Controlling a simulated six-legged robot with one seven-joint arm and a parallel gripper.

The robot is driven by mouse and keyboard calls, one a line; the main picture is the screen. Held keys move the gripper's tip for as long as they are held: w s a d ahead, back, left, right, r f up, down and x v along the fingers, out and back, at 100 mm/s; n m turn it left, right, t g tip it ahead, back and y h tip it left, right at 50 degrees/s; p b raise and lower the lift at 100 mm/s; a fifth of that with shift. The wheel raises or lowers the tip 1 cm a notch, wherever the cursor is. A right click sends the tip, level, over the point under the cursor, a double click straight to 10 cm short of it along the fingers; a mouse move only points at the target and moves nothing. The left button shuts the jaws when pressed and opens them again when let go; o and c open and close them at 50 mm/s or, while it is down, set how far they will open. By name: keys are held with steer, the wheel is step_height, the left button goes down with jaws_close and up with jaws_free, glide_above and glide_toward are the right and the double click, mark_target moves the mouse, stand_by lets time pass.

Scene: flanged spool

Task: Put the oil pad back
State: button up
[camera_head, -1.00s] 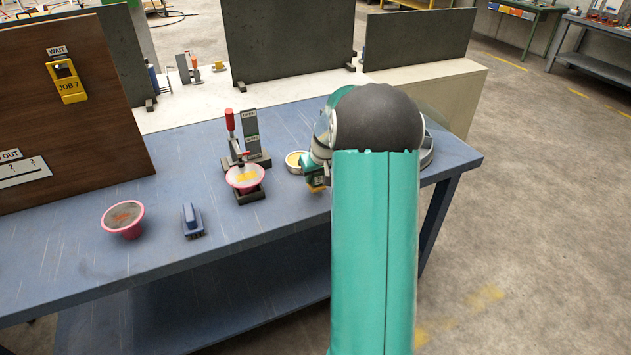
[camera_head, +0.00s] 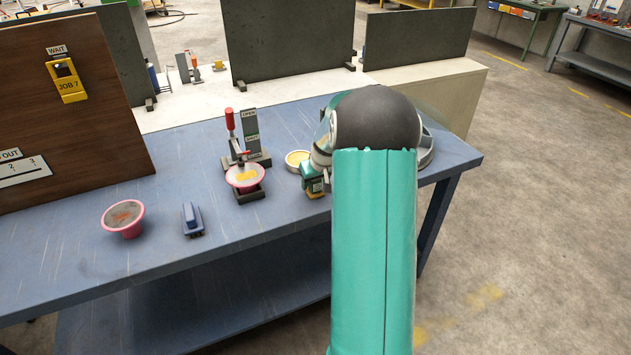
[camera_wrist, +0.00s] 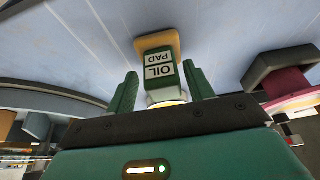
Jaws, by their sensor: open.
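The oil pad (camera_wrist: 160,66) is a green block with a white OIL PAD label and a tan base. In the head view the pad (camera_head: 313,184) appears at the blue bench, just in front of a small round tin with yellow contents (camera_head: 297,159). My gripper (camera_wrist: 160,76) is open. Its two green fingers stand either side of the pad in the wrist view, with visible gaps. In the head view my arm hides most of the gripper.
Left of the tin, a red-handled clamp (camera_head: 231,122) stands over a pink-rimmed part (camera_head: 245,176). A grey round rim (camera_head: 429,157) shows behind my arm. Dark panels stand behind.

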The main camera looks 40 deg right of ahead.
steer(key=v, duration=1.2)
steer(key=s+a+r, duration=0.1)
steer(key=a+r, duration=0.5)
steer(key=a, duration=0.5)
steer(key=s+a+r+n, duration=0.1)
steer(key=s+a+r, duration=0.15)
steer(key=a, duration=0.35)
steer(key=s+a+r+n, duration=0.1)
steer(key=s+a, duration=0.2)
steer(key=a, duration=0.3)
steer(key=s+a+n+t+y, duration=0.1)
steer(key=s+a, duration=1.1)
steer(key=s, duration=0.2)
steer(key=shift+s+a+r, duration=0.15)
steer(key=shift+a, duration=0.1)
